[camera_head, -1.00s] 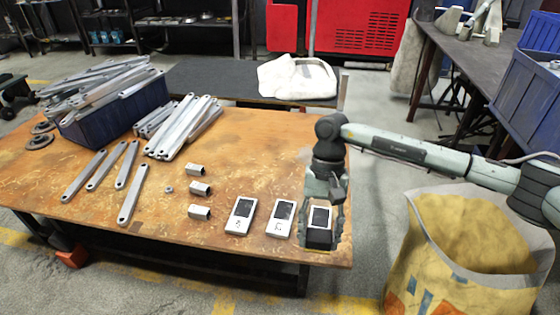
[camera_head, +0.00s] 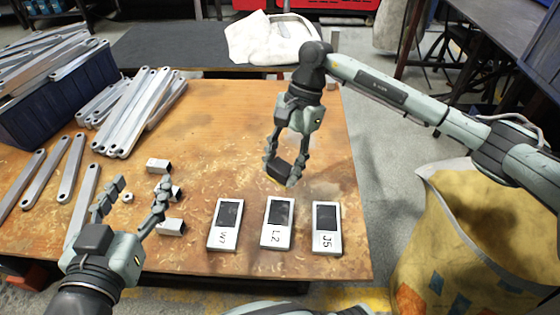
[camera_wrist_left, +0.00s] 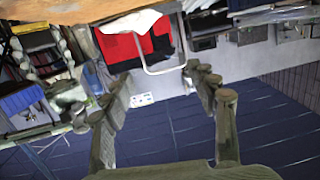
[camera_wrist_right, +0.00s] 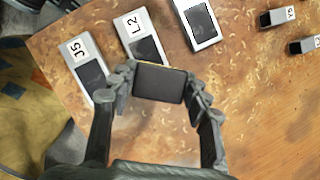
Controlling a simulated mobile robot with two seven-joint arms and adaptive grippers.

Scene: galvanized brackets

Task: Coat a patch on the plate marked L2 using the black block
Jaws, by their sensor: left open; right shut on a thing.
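Three white plates, each with a dark panel, lie in a row near the table's front edge. The plate marked L2 (camera_head: 277,222) is in the middle, between one whose mark looks like W7 (camera_head: 224,224) and J5 (camera_head: 326,228). L2 also shows in the right wrist view (camera_wrist_right: 140,40). My right gripper (camera_head: 284,165) is shut on the black block (camera_head: 279,171) and holds it above the table, behind L2. The block shows between the fingers in the right wrist view (camera_wrist_right: 160,83). My left gripper (camera_head: 139,190) is open and empty, near the small square tubes.
Small square tubes (camera_head: 171,227) and a nut (camera_head: 128,198) lie left of the plates. Long metal bars (camera_head: 135,115) and a blue bin (camera_head: 70,95) fill the table's left. The table (camera_head: 230,130) is clear behind the plates. A yellow sack (camera_head: 450,230) stands at right.

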